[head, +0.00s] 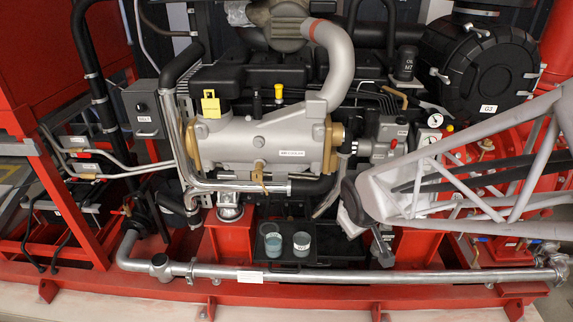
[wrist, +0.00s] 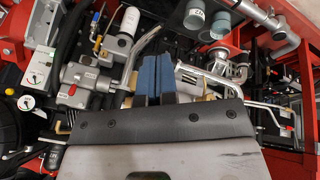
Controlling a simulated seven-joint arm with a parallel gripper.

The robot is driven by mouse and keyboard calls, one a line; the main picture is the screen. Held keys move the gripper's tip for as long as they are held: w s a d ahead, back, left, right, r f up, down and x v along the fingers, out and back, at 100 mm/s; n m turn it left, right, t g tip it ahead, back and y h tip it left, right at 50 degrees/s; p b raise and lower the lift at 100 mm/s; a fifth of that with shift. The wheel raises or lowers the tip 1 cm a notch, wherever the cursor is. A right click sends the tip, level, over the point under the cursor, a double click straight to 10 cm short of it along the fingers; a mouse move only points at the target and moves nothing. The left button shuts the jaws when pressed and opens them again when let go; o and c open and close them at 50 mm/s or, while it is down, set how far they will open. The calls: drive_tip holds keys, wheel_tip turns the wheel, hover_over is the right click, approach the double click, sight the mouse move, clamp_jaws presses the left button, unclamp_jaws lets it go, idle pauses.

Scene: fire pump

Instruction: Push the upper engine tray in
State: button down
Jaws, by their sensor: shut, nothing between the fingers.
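A black tray (head: 268,256) sticks out under the engine in the head view, behind the long silver pipe. Two grey-blue cups, the left cup (head: 273,244) and the right cup (head: 302,243), stand in it. I cannot tell for sure whether this is the upper tray; dark parts around it blend together. My gripper (head: 383,256) is to the right of the tray, pointing down and apart from it. In the wrist view its blue fingers (wrist: 157,78) are together and hold nothing. The two cups also show at the top of the wrist view (wrist: 195,14).
The silver pipe (head: 330,274) runs across the front at tray height. Red mounts (head: 231,240) flank the tray area. The grey cooler (head: 255,140) sits above. Gauges (head: 434,120) and red pump parts lie to the right, behind my arm.

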sight(276, 228)
drive_tip(key=w+a+f+n+y, duration=0.2)
drive_tip(key=a+f+n, duration=0.3)
drive_tip(key=a+f, duration=0.3)
drive_tip(key=w+a+f+n+y, duration=0.3)
drive_tip(key=a+f, duration=0.5)
drive_tip(key=f, duration=0.7)
drive_tip(key=shift+w+a+f+n+t, duration=0.2)
drive_tip(key=shift+w+a+n+t, duration=0.2)
drive_tip(key=shift+w+n, duration=0.65)
drive_tip(key=shift+s+f, duration=0.1)
drive_tip(key=shift+s, duration=0.05)
drive_tip(key=x, duration=0.9)
drive_tip(key=shift+f, duration=0.3)
drive_tip(key=shift+w+a, duration=0.1)
drive_tip(key=shift+w, duration=0.2)
drive_tip(key=w, duration=1.5)
drive_tip(key=shift+w, duration=0.35)
drive_tip(key=shift+w+r, duration=0.1)
